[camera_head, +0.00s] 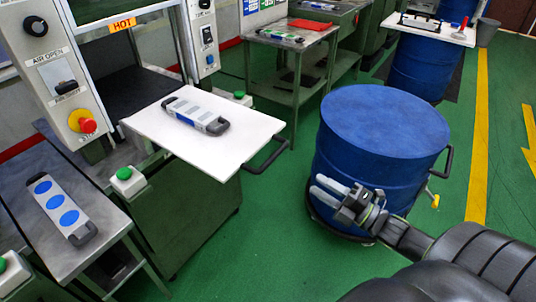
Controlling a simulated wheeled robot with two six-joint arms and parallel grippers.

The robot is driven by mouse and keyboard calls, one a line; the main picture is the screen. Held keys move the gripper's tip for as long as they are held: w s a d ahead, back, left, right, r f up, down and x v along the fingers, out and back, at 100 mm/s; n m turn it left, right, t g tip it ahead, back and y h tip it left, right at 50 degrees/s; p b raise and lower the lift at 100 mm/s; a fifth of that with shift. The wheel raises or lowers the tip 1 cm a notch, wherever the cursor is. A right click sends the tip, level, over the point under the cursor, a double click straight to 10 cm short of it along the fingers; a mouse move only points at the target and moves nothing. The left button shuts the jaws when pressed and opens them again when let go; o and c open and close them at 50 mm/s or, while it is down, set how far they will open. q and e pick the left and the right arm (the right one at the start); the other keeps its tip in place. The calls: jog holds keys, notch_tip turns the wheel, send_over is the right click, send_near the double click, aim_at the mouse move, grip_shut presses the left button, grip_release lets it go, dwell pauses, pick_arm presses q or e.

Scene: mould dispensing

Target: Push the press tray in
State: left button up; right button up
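The white press tray (237,143) sticks out of the press opening, with a black handle (268,156) on its front right edge. A grey mould (194,114) with dark end handles lies on the tray. My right gripper (322,188) reaches in from the lower right, in front of the blue drum (375,162). Its two light fingers are apart with nothing seen between them. It is to the right of the tray handle and clear of it. My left gripper is not in view.
A metal side table (112,222) at left holds a mould plate with blue discs (62,208). A press panel has a red stop button (82,121). A green button box (127,181) stands beside the tray. Green floor (250,250) is free between press and drum.

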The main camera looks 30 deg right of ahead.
send_near(276, 157)
jog(key=x, duration=0.4)
jog(key=shift+f+b, duration=0.1)
jog(key=shift+b, duration=0.2)
jog(key=p+x, duration=0.3)
jog(key=x, duration=0.4)
jog(key=shift+w, duration=0.2)
jog(key=shift+w+a, duration=0.25)
jog(key=shift+w, duration=0.3)
jog(key=shift+c, duration=0.5)
jog(key=shift+w, duration=0.1)
grip_shut()
